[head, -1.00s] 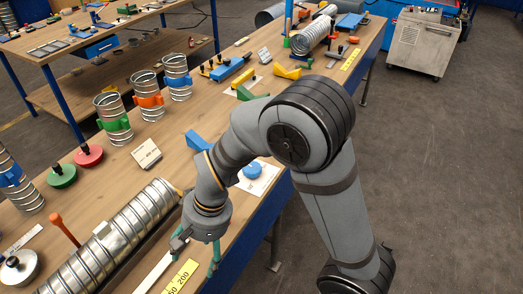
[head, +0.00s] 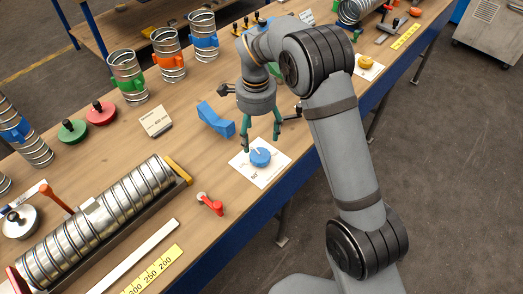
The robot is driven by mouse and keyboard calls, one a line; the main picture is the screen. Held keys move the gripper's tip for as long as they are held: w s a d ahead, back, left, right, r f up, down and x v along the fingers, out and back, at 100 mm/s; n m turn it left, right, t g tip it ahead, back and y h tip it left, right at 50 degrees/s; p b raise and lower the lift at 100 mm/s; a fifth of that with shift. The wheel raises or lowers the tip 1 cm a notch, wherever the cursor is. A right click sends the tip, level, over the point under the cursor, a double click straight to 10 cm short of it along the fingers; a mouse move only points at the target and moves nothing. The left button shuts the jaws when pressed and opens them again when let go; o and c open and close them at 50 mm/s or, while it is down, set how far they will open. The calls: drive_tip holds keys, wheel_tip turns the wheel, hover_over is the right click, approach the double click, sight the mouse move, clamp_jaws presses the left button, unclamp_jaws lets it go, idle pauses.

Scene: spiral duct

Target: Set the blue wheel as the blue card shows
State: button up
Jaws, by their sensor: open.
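The blue wheel (head: 260,157) is a small round knob with a pale line on top. It sits on a white card (head: 246,170) near the table's front edge; the printing on that card is too small to read. My gripper (head: 262,140) points down with its green fingers spread, just above and behind the wheel, holding nothing. I cannot tell whether a fingertip touches the wheel. I see no card that is clearly blue. A cream card (head: 157,121) with dark writing stands to the left, its text unreadable.
A blue angled block (head: 215,119) stands just left of my gripper. A red-handled valve piece (head: 210,204) lies in front. A long spiral duct (head: 100,222) fills the front left. A yellow knob (head: 366,62) sits on another card to the right. Banded duct pieces stand behind.

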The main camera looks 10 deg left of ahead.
sight(258, 155)
drive_tip(key=shift+m, duration=0.4)
drive_tip(key=f+p, duration=0.1)
drive_tip(key=f, duration=0.2)
drive_tip(key=f+p, duration=0.1)
drive_tip(key=f, duration=0.3)
drive_tip(key=f+p, duration=0.1)
drive_tip(key=f, duration=0.2)
drive_tip(key=shift+w+d+f, duration=0.15)
drive_tip(key=shift+w+f, duration=0.1)
drive_tip(key=shift+f, duration=0.05)
drive_tip(key=shift+c, duration=0.4)
drive_tip(key=c, duration=1)
drive_tip(key=shift+c, duration=0.2)
